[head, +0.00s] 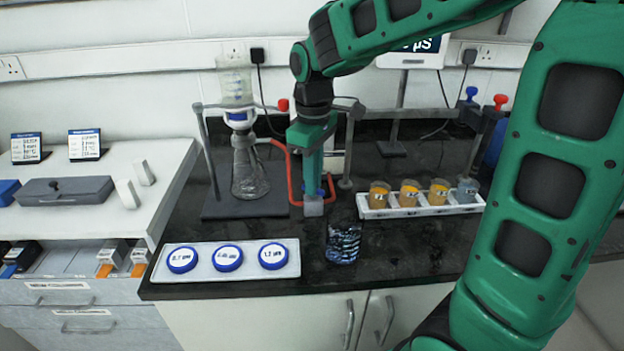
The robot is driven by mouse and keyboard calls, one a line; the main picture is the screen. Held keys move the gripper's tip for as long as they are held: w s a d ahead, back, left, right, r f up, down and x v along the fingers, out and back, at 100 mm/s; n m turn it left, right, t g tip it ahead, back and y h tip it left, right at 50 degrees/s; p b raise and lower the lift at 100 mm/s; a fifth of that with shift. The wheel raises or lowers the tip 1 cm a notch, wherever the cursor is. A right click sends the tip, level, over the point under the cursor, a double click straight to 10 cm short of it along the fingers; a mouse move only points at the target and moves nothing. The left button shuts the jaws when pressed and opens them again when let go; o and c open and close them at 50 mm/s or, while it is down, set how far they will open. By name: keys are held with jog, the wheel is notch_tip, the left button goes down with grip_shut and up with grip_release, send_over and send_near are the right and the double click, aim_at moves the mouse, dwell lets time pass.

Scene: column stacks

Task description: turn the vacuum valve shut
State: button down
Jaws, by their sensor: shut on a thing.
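My gripper (313,204) points down at the front of the filtration stand, beside a red hose (272,201). It is shut on what appears to be the vacuum valve. The jaws and arm hide most of the valve, with only a small blue part (323,190) showing beside the fingers. The handle's angle cannot be told. The red hose loops from the filter flask (249,172) down to the place where my gripper is.
A white rack (377,213) of several sample cups is further right. A white tray (210,277) with three blue-rimmed discs lies front left. A red-knobbed post stands behind.

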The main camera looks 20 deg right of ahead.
jog(key=m, duration=0.5)
jog(key=shift+m, duration=0.3)
jog(key=m, duration=0.5)
jog(key=shift+m, duration=0.4)
jog(key=c, duration=1.8)
grip_release()
jog(key=shift+c, duration=0.2)
